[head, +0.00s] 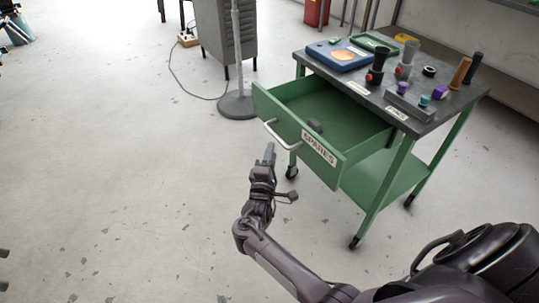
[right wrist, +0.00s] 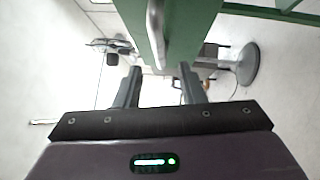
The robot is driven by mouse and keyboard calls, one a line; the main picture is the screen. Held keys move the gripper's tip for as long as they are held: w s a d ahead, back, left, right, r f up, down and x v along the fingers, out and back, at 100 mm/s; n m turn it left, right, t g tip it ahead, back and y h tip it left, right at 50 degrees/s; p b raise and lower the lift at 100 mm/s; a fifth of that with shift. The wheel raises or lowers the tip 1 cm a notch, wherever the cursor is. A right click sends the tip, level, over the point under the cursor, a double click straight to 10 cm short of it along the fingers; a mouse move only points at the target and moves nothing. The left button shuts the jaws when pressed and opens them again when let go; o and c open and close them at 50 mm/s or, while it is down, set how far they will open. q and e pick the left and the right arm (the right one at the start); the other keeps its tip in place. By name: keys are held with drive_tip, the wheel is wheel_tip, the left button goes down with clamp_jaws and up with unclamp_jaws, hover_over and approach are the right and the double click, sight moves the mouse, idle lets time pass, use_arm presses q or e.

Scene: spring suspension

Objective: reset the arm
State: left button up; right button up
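My right gripper (head: 269,153) is in front of the green cart's open drawer, close to its silver bar handle (head: 281,137). In the right wrist view, the right gripper (right wrist: 158,80) has its two fingers apart with nothing held between them. The handle shows just beyond the fingers in that view (right wrist: 156,30); I cannot tell whether they touch. My left gripper is not in view.
The cart top (head: 440,112) carries a blue tray (head: 338,58), a green tray (head: 368,42), a grey block (head: 409,102) and several upright pieces. A pole on a round base (head: 238,104) stands behind the drawer, near a grey cabinet (head: 225,35).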

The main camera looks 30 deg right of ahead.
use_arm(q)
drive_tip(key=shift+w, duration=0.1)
